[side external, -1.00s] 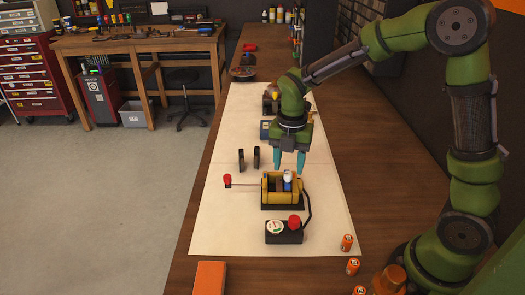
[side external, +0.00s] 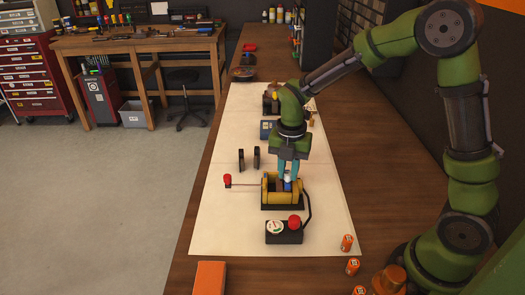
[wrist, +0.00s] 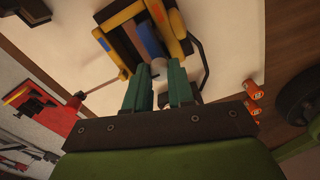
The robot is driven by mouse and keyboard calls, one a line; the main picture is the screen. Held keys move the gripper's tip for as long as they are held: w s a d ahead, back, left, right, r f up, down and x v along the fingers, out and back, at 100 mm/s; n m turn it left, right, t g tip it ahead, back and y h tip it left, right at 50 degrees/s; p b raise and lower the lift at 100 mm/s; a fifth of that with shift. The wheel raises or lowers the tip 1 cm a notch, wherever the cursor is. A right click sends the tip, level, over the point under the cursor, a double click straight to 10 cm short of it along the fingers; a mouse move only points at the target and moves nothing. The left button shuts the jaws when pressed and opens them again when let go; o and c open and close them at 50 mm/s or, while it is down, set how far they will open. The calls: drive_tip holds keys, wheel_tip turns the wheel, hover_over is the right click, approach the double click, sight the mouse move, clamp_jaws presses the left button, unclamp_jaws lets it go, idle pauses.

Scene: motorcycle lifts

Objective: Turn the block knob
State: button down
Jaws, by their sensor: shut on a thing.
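The block (side external: 270,196) is a yellow and black fixture with a brown and blue middle, resting on the pale mat. Its small white knob (side external: 287,181) stands on top and is partly hidden by my fingers. My gripper (side external: 289,176) points down over the block, with its teal fingers shut on the knob. In the wrist view the fingertips (wrist: 160,68) flank the pale knob (wrist: 159,72), beside the block's yellow frame (wrist: 115,20). A thin rod with a red end (side external: 228,180) sticks out to the left of the block.
A black box (side external: 284,236) with a white dial and red button sits in front, joined by a black cable. Two dark upright plates (side external: 249,159) stand to the left. Orange cans (side external: 347,243) stand at right. An orange box (side external: 209,278) lies at the front edge.

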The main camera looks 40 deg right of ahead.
drive_tip(key=shift+m, duration=0.3)
